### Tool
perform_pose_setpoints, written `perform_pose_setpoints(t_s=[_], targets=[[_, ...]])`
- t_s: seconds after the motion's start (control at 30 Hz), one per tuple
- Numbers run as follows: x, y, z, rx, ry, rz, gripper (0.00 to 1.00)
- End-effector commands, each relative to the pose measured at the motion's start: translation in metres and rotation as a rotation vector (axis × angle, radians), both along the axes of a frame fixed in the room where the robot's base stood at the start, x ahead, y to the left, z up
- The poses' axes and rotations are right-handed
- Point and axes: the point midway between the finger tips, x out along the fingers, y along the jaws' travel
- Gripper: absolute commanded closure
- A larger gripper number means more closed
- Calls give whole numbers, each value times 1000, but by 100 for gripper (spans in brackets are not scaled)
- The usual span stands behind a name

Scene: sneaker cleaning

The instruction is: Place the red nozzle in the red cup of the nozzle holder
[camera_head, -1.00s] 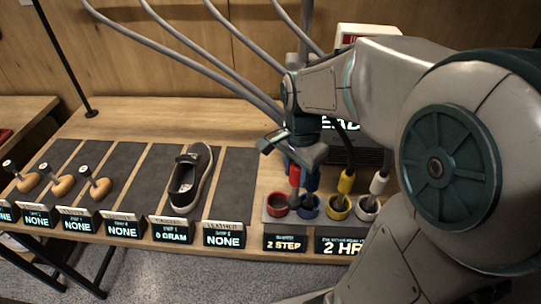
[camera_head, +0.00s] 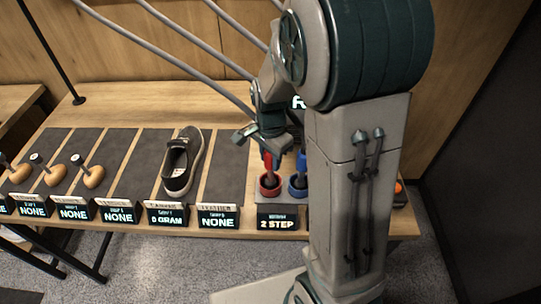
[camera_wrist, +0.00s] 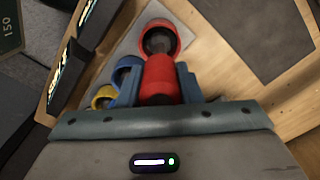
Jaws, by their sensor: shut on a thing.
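My gripper (camera_head: 265,143) is shut on the red nozzle (camera_head: 267,160), which points down over the red cup (camera_head: 270,187) of the nozzle holder. In the wrist view the red nozzle (camera_wrist: 160,80) sits between my two fingers, and the open red cup (camera_wrist: 158,38) shows just beyond it. The nozzle's lower end overlaps the cup; I cannot tell whether it is inside the rim. The blue cup (camera_head: 298,188) stands to the right with the blue nozzle (camera_head: 301,163) upright in it. The yellow cup (camera_wrist: 104,97) shows in the wrist view.
A dark sneaker (camera_head: 183,161) lies on a grey mat left of the holder. Several wooden-handled brushes (camera_head: 93,176) lie further left. Label displays (camera_head: 218,217) line the table's front edge. My arm hides the table right of the blue cup.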

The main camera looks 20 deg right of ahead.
Motion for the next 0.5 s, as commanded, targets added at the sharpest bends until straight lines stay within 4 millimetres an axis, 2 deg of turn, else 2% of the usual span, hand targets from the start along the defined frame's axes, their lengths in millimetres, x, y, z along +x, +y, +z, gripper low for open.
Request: perform_pose_setpoints(t_s=[0.27,0.3,0.37,0.5], targets=[[0,0,-4,0,-1,0,100],[0,0,-4,0,0,0,63],[0,0,-3,0,0,0,46],[0,0,-3,0,0,0,46]])
